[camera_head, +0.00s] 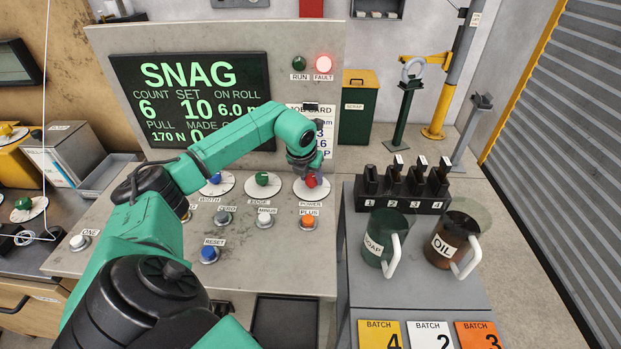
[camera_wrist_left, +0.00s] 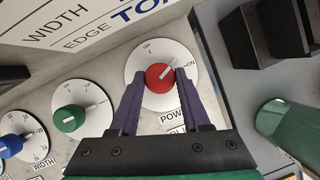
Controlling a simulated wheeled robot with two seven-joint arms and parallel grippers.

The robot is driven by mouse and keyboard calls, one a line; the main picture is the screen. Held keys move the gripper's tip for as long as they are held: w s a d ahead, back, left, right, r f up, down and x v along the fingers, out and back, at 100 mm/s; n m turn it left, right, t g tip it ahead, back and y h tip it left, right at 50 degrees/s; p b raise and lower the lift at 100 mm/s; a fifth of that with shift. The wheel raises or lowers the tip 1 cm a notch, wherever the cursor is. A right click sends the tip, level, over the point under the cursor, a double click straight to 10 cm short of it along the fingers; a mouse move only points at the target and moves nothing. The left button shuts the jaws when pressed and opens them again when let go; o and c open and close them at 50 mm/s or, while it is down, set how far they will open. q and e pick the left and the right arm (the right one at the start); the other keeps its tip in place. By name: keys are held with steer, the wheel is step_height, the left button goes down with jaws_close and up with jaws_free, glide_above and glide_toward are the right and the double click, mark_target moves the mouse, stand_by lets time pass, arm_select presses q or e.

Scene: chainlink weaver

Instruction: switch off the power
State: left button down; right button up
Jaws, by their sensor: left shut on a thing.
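The red power knob (camera_head: 311,181) sits on a white dial at the right end of the upper dial row on the grey panel. In the left wrist view the red knob (camera_wrist_left: 158,78) shows its white mark pointing up and right, nearer ON than OFF. My left gripper (camera_head: 309,174) is over the dial and shut on the knob. Its two dark fingers (camera_wrist_left: 160,75) are on either side of the knob in the left wrist view. The gripper partly hides the knob in the head view. My right gripper is not in view.
A green knob (camera_head: 262,179) and a blue knob (camera_head: 215,178) sit to the left. The orange PLUS button (camera_head: 308,222) is just below. The FAULT lamp (camera_head: 323,65) glows red; the screen (camera_head: 190,100) reads SNAG. A black numbered rack (camera_head: 402,206) stands close on the right.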

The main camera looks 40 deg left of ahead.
arm_select(q)
steer(key=n+y+b, duration=0.1)
steer(key=n, duration=0.2)
steer(key=n+g+y, duration=0.1)
steer(key=n, duration=0.2)
steer(key=shift+w+d+n+b, duration=0.15)
steer(key=shift+n+b, duration=0.15)
steer(key=shift+b, duration=0.05)
steer(key=n+g, duration=0.1)
steer(key=n, duration=0.2)
steer(key=shift+w+y, duration=0.1)
steer(key=shift+y, duration=0.3)
steer(key=shift+r+n+g+b, duration=0.1)
steer(key=shift+n+g+b, duration=0.5)
steer(key=shift+n, duration=1)
steer(key=shift+c, duration=1.8)
jaws_free()
